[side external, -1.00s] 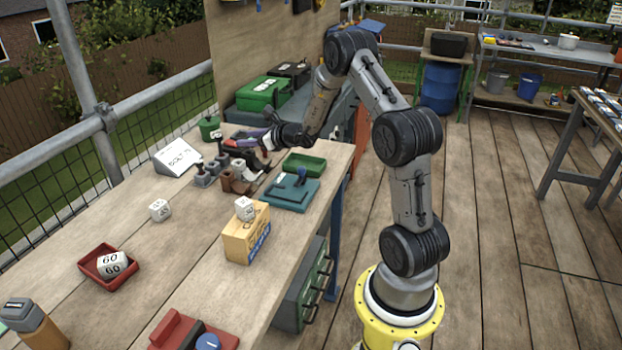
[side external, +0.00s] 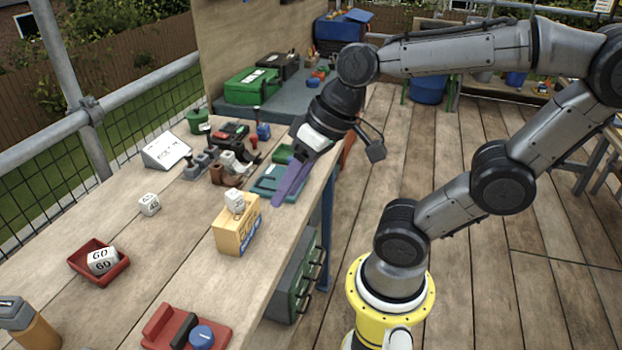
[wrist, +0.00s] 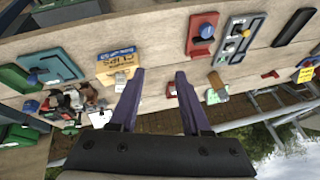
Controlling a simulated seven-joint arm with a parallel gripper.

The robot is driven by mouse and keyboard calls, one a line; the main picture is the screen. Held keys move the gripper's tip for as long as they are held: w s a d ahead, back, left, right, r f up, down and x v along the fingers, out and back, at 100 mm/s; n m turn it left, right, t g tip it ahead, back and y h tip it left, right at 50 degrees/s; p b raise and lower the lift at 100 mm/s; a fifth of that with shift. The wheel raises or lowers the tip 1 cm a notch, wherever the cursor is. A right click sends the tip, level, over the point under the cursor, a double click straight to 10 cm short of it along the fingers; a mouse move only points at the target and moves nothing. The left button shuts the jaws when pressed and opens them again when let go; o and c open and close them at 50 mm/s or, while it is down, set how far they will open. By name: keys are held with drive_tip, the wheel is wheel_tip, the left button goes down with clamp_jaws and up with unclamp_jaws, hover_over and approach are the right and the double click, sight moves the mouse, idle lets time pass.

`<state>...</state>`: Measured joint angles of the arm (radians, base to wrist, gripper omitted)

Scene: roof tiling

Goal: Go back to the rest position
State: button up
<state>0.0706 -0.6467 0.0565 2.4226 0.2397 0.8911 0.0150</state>
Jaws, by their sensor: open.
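My gripper (side external: 289,186) is open and empty. In the side external view its purple fingers point down and left above the right edge of the bench (side external: 175,245), near the teal tray with a blue knob (side external: 264,184). In the wrist view my gripper (wrist: 161,78) shows two purple fingers spread apart, with only bench top and objects farther off between and beyond them. The gripper touches nothing that I can see.
A yellow box (side external: 236,228) carries a white numbered cube (side external: 235,200). A red block with a blue knob (side external: 186,328) lies in front. Green boxes (side external: 250,87) stand behind. The deck at right is open.

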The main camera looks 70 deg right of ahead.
drive_tip(key=s+d+n+h, duration=0.1)
drive_tip(key=s+d+n, duration=0.1)
drive_tip(key=shift+s+d+t+h, duration=0.3)
drive_tip(key=shift+s+d+h, duration=0.05)
drive_tip(key=shift+h, duration=0.05)
idle(1.1)
